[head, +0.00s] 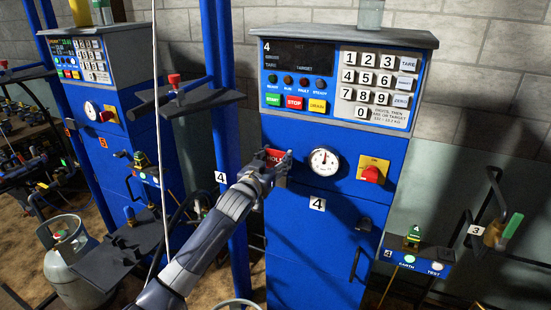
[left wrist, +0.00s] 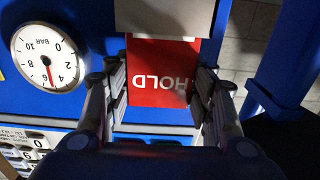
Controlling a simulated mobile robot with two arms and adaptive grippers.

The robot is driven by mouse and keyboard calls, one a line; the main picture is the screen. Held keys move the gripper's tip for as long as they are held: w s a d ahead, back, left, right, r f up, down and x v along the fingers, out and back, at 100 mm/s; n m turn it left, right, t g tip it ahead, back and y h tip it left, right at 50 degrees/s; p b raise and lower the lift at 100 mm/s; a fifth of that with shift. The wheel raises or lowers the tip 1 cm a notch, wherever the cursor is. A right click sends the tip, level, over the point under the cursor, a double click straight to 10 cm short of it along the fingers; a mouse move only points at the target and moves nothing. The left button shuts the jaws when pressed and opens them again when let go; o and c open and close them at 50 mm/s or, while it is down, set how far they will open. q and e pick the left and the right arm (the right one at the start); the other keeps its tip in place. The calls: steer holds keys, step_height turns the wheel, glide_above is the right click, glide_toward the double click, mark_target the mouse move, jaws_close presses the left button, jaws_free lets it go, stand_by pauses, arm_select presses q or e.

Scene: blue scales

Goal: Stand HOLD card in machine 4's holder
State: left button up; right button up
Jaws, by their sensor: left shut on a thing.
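Machine 4 (head: 310,235) is a tall blue cabinet with number labels, a keypad and a display. My left gripper (head: 277,162) is at its front, left of the pressure gauge. It is shut on the red HOLD card (head: 273,154), which is upright against the blue front. In the left wrist view the card (left wrist: 160,84) appears upside down between the two fingers. A plain grey plate (left wrist: 165,18), seemingly the holder, meets the card's lower edge there. I cannot tell how deep the card sits in it. In the head view my gripper hides this spot. My right gripper is not in view.
The gauge (head: 323,162) and a red knob on a yellow plate (head: 372,170) are right of my gripper. A blue post (head: 223,130) stands close on the left. A second machine (head: 105,80) and a gas cylinder (head: 70,255) are farther left.

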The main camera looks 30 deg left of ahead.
arm_select(q)
steer(key=shift+f, duration=0.25)
steer(key=o, duration=1)
steer(key=shift+s, duration=0.1)
steer(key=shift+s+f, duration=0.1)
steer(key=shift+s, duration=0.15)
steer(key=s, duration=1.1)
steer(key=shift+s+d, duration=0.15)
steer(key=shift+d, duration=0.25)
